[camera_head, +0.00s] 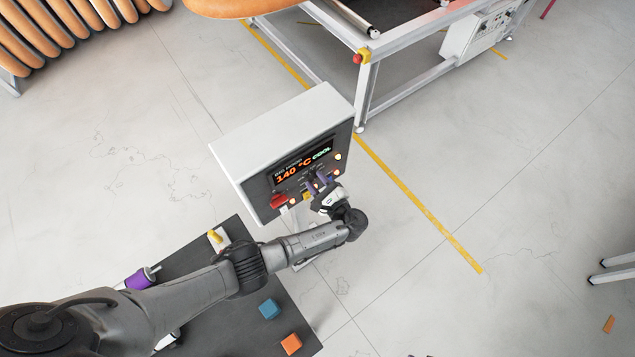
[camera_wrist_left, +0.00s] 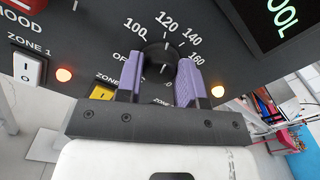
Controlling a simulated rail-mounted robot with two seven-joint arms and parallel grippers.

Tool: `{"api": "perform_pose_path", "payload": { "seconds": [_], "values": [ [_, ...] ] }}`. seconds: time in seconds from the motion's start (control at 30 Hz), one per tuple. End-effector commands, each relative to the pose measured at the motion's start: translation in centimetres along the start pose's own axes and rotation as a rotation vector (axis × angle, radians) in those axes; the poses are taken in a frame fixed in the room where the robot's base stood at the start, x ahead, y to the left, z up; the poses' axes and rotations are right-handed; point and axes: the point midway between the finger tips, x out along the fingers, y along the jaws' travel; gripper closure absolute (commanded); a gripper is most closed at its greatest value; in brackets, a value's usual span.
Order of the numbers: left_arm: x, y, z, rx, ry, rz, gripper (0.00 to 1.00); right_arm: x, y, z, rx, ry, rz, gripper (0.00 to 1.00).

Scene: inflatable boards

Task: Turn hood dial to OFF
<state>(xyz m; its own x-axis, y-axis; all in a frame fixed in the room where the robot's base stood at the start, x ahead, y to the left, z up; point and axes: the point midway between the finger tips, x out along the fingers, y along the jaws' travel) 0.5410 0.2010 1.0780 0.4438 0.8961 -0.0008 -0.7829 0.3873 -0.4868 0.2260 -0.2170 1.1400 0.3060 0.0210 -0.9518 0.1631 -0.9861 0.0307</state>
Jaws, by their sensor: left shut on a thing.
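The hood control box (camera_head: 262,137) stands at the middle of the head view, with a white top and a dark front panel. Its display (camera_head: 303,163) reads 140 °C and COOL. The black hood dial (camera_wrist_left: 160,57) is ringed by an OFF mark and numbers from 100 to 160 in the left wrist view. My left gripper (camera_head: 318,184) is at the panel, its purple fingers (camera_wrist_left: 160,80) on either side of the dial and shut on it. The lower part of the dial scale is partly hidden by the gripper. My right gripper is not in view.
A white rocker switch (camera_wrist_left: 28,69), a yellow switch (camera_wrist_left: 103,92) and lit orange lamps (camera_wrist_left: 64,75) sit beside the dial. A red control (camera_head: 279,201) is at the panel's left. A dark table (camera_head: 240,290) holds blue (camera_head: 269,309) and orange (camera_head: 291,343) blocks.

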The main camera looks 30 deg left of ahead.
Motion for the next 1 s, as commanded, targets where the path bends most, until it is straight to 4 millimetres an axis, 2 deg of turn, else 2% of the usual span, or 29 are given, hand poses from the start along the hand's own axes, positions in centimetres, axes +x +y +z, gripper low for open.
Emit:
{"api": "perform_pose_path", "payload": {
  "seconds": [0.57, 1.0],
  "values": [
    [0.0, 0.3, -0.3, -0.553, -0.002, -0.001, 0.89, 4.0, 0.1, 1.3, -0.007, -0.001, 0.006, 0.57],
    [0.0, 0.6, -0.6, -0.971, -0.002, 0.001, 0.89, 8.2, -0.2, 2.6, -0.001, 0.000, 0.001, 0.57]
  ]
}}
